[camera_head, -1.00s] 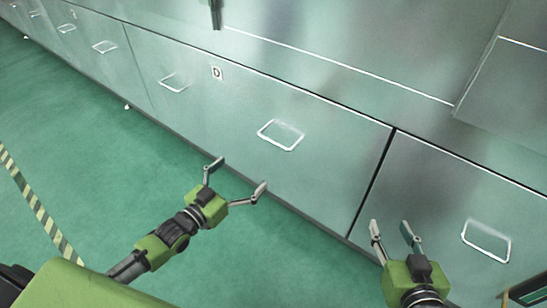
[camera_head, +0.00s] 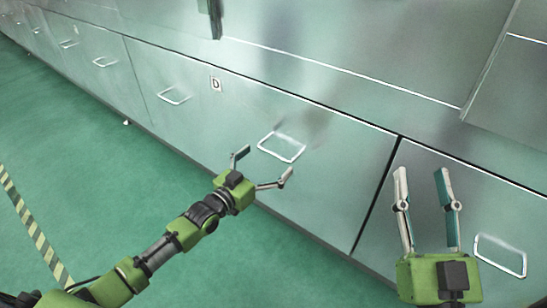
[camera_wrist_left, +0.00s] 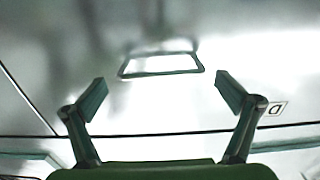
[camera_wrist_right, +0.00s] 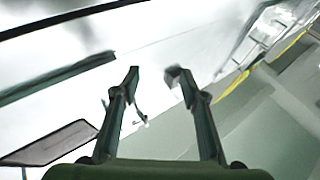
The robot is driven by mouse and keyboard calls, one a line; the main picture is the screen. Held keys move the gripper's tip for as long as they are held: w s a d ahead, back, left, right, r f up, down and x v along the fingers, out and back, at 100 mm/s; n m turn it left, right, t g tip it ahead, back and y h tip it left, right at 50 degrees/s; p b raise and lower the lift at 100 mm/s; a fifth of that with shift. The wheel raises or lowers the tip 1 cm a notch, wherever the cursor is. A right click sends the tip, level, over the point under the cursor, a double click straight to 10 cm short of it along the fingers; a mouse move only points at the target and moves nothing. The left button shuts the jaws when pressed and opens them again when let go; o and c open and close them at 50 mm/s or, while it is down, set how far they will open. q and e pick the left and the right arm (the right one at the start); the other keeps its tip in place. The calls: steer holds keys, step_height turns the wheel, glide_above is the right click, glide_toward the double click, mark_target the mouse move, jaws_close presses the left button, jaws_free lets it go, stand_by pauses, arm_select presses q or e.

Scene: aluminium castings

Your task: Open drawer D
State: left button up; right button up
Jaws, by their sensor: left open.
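Drawer D (camera_head: 335,140) is a wide pale metal front, closed flush, with a small D label (camera_head: 215,84). It carries two white loop handles, a near one (camera_head: 281,147) and a farther one (camera_head: 174,95). My left gripper (camera_head: 264,163) is open and empty, just in front of the near handle. In the left wrist view that handle (camera_wrist_left: 162,73) lies ahead, between and beyond the fingertips, apart from them; the D label (camera_wrist_left: 276,108) is to the right. My right gripper (camera_head: 421,172) is open and empty, over the neighbouring front to the right.
The neighbouring front (camera_head: 490,205) has its own loop handle (camera_head: 500,256), close to my right gripper. More fronts with handles continue to the far left. The green floor (camera_head: 90,150) in front of the drawers is clear, with a striped tape line (camera_head: 35,228) on it.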

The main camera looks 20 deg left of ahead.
mark_target(274, 154)
arm_select(q)
steer(key=x, duration=0.3)
steer(key=shift+w+b, duration=0.1)
steer(key=shift+b, duration=0.3)
arm_select(e)
steer(key=s+r+t, duration=0.2)
steer(key=r, duration=0.1)
steer(key=s+r+t, duration=0.1)
steer(key=shift+d+r+y, duration=0.1)
steer(key=shift+r+y, duration=0.2)
steer(key=shift+r, duration=0.1)
